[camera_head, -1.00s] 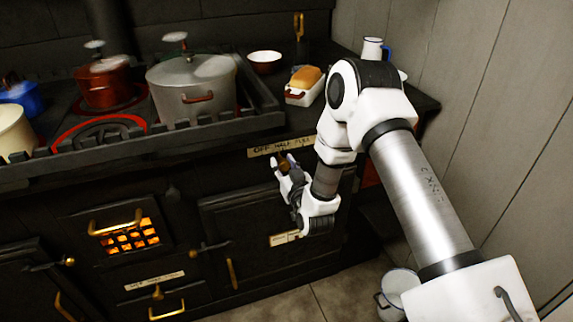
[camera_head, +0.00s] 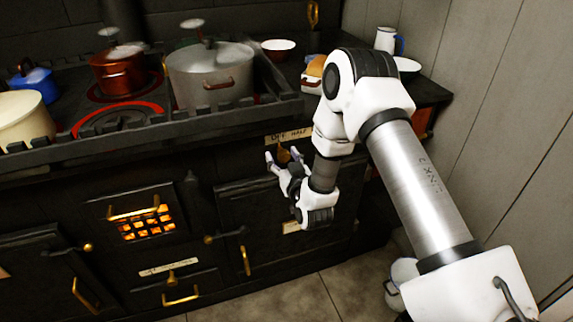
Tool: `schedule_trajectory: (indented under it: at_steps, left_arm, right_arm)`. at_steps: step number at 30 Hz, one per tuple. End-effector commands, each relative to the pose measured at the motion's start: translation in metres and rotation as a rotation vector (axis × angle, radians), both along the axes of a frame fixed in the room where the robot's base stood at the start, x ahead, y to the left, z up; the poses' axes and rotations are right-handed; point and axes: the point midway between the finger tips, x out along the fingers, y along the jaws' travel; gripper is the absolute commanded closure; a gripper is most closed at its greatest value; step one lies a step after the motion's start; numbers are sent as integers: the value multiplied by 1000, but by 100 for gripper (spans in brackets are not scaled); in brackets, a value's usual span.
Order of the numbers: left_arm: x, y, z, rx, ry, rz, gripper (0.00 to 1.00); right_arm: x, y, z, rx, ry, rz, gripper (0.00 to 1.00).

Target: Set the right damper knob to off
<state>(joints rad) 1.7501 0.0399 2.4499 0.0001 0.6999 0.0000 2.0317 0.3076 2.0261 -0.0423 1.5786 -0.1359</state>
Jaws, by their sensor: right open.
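The right damper knob (camera_head: 283,156) is a small brass knob on the dark stove front, below a pale label plate (camera_head: 288,137) with the words OFF and HALF legible; my arm covers the plate's right end. My right gripper (camera_head: 281,156) is open, its fingertips on either side of the knob in the picture. I cannot tell whether they touch it, and the knob's setting is not readable. My left gripper is not in view.
A second brass knob (camera_head: 171,279) sits under another label lower left, above a drawer handle. A glowing grate (camera_head: 146,224) and oven door (camera_head: 262,235) are near. Pots, including a grey one (camera_head: 208,78), stand on the railed stovetop. A plank wall (camera_head: 490,110) closes the right side.

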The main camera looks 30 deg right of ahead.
Motion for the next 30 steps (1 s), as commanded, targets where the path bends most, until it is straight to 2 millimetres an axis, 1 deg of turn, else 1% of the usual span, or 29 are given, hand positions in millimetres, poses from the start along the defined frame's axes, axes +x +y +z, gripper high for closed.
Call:
schedule_trajectory:
  at_steps: [5, 9, 12, 15, 19, 30]
  left_arm:
    - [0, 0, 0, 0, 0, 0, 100]
    - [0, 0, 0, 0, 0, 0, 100]
    - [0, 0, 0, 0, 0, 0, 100]
    - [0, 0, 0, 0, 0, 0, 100]
    - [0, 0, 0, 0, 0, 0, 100]
    - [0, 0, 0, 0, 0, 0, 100]
  right_arm:
    - [-35, 9, -1, 2, 6, 1, 39]
    - [-71, 19, -2, 2, 7, 3, 39]
    - [-92, 24, -1, 1, 6, 4, 39]
    - [-105, 28, -1, 0, 4, 4, 39]
    - [-110, 29, 0, -1, 1, 4, 39]
    - [-110, 29, 0, -1, 1, 4, 39]
